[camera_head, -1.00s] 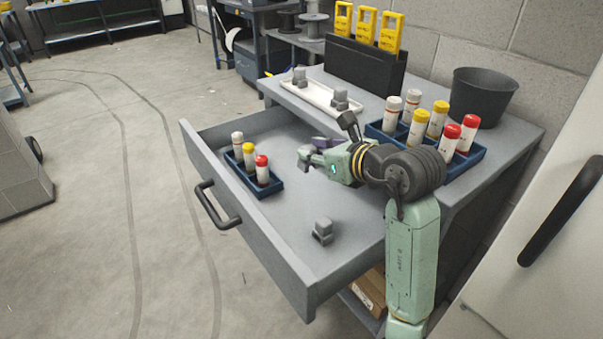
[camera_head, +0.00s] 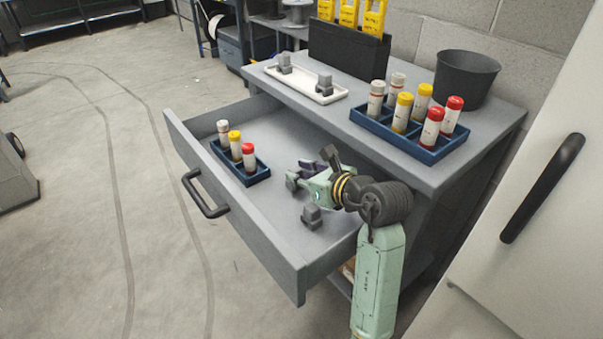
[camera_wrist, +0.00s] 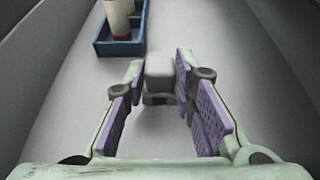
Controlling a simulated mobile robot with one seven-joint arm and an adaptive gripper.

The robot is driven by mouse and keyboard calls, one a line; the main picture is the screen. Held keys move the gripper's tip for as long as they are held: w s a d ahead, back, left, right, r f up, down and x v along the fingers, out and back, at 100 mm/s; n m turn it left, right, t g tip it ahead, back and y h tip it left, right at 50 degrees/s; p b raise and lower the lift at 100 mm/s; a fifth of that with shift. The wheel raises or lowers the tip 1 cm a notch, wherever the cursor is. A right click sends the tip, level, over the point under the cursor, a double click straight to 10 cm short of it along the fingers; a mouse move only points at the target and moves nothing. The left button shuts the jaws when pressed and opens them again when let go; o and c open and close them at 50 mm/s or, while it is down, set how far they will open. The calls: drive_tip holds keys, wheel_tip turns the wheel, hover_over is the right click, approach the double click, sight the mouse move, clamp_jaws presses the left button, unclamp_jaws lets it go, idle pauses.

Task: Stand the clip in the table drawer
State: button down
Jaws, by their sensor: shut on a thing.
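My gripper (camera_head: 308,178) is inside the open table drawer (camera_head: 283,238), low over its floor and right of the blue rack. It is shut on a small grey clip (camera_wrist: 159,73), which shows between the purple finger pads in the wrist view. In the head view the held clip (camera_head: 292,182) is partly hidden by the fingers. I cannot tell whether it touches the drawer floor.
In the drawer, a blue rack (camera_head: 262,174) holds white, yellow and red capped tubes. On the tabletop are a white tray (camera_head: 298,88) with two grey clips, a larger blue rack (camera_head: 432,157) of tubes, a black bin (camera_head: 465,82) and a black holder (camera_head: 345,60).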

drive_tip(key=shift+f, duration=0.2)
drive_tip(key=c, duration=1.3)
unclamp_jaws()
drive_tip(key=shift+c, duration=0.2)
drive_tip(key=shift+r, duration=0.25)
drive_tip(key=shift+s+d, duration=0.3)
drive_tip(key=b+v, duration=0.1)
drive_tip(key=v, duration=1)
drive_tip(key=shift+r+b, duration=0.2)
drive_tip(key=shift+b, duration=0.2)
drive_tip(key=shift+s, duration=0.1)
